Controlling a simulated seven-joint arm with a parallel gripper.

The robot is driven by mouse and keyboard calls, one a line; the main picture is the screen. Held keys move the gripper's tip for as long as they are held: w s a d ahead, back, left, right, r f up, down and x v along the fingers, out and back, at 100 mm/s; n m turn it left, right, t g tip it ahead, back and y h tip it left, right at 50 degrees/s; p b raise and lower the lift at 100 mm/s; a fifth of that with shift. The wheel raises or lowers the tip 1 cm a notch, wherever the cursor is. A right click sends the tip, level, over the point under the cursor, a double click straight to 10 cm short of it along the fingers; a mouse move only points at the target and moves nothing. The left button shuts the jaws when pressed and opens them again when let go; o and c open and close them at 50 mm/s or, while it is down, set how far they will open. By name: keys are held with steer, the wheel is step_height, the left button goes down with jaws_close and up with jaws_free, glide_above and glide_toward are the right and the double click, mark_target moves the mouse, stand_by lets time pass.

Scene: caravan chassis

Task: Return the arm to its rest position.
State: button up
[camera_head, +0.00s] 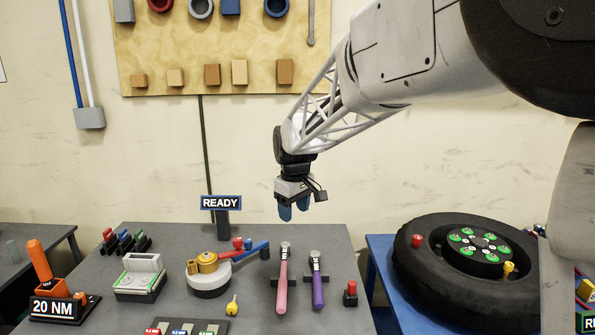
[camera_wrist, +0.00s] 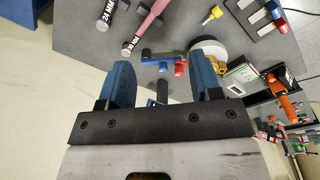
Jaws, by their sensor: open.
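My gripper (camera_head: 293,208) hangs in the air above the back of the grey workbench (camera_head: 250,310), at the end of my raised arm. In the wrist view my gripper (camera_wrist: 163,85) shows two blue fingers spread apart, with nothing between them. The bench top lies below and beyond the fingers. The gripper touches nothing that I can see.
A wheel (camera_head: 460,285) lies on a blue table (camera_head: 380,262) at right. The wall is behind.

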steer(key=s+d+r+m, duration=0.3)
steer(key=s+d, duration=0.5)
steer(key=s, duration=0.2)
steer(key=s+d+f+m, duration=0.2)
steer(key=s+d, duration=0.1)
steer(key=s, duration=0.7)
steer(key=s+d+f+m+t, duration=0.1)
steer(key=s+d, duration=0.3)
steer(key=s, duration=0.6)
steer(key=s+d+f+m, duration=0.3)
steer(key=s+d, duration=0.1)
steer(key=s, duration=0.6)
steer(key=shift+d+m+t, duration=0.2)
steer(key=shift+m+t, duration=0.1)
steer(key=shift+m, duration=0.1)
steer(key=shift+w, duration=0.15)
steer(key=w+a+r, duration=0.3)
steer(key=w, duration=0.5)
steer(key=w+a+r, duration=0.2)
steer(key=w, duration=0.6)
steer(key=m+g, duration=0.3)
glide_above(237, 239)
steer(key=f, duration=1.4)
steer(key=shift+d+f, duration=0.15)
steer(key=shift+d, duration=0.2)
steer(key=shift+w+a+f, duration=0.15)
steer(key=shift+a+f, duration=0.1)
steer(key=shift+a, duration=0.1)
